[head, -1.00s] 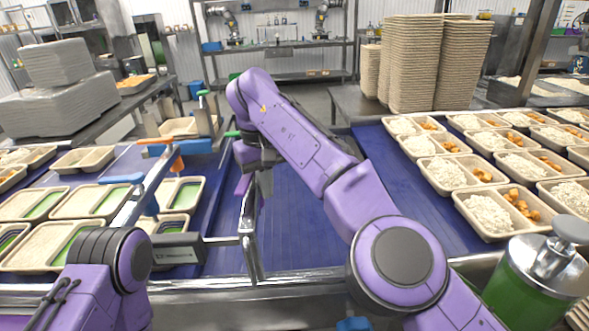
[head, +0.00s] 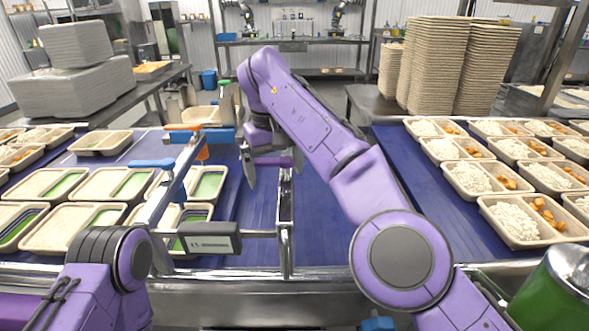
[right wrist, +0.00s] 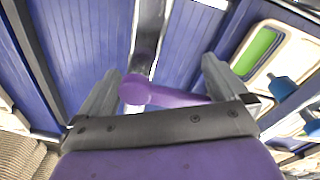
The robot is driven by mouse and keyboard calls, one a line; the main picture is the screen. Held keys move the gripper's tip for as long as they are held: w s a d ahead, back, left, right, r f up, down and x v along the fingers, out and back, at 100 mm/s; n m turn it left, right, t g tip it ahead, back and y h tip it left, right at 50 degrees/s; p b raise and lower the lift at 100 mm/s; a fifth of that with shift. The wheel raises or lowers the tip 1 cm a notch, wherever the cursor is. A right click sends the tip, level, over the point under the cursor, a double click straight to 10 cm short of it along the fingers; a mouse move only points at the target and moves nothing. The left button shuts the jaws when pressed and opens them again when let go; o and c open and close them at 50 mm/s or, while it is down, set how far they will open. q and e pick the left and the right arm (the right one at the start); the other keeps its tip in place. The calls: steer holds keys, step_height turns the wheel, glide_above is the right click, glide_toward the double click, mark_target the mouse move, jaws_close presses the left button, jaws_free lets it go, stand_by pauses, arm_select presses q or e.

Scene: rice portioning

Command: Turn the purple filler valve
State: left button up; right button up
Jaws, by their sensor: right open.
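The purple filler valve (right wrist: 135,90) shows in the right wrist view as a round knob with a handle reaching to the right. In the head view the purple handle (head: 275,161) is by the metal filler post. My right gripper (head: 268,168) is at the valve, partly hidden by my own wrist. In the right wrist view my right gripper (right wrist: 160,75) is open, with one finger on each side of the valve. I cannot tell whether either finger touches it. My left arm enters at lower left, and its gripper is not in view.
A black box (head: 208,240) and a metal bracket stand left of the post. Trays (head: 68,228) with green inside lie on the left; rice trays (head: 515,218) lie on the right. A green canister (head: 553,290) stands at lower right. Blue belt (head: 325,200) is clear between.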

mark_target(278, 159)
steer(key=r, duration=0.1)
steer(key=r+p, duration=0.2)
steer(key=shift+w+d+n+y, duration=0.3)
steer(key=shift+n, duration=0.1)
steer(key=r+p, duration=0.1)
steer(key=a+r+p, duration=0.1)
steer(key=shift+r, duration=0.4)
steer(key=r+p, duration=0.1)
steer(key=d+p, duration=0.1)
steer(key=r+p, duration=0.1)
steer(key=shift+w+d+r, duration=0.25)
steer(key=shift+r, duration=0.1)
steer(key=shift+r+p, duration=0.3)
steer(key=shift+r, duration=0.1)
steer(key=shift+s+a, duration=0.2)
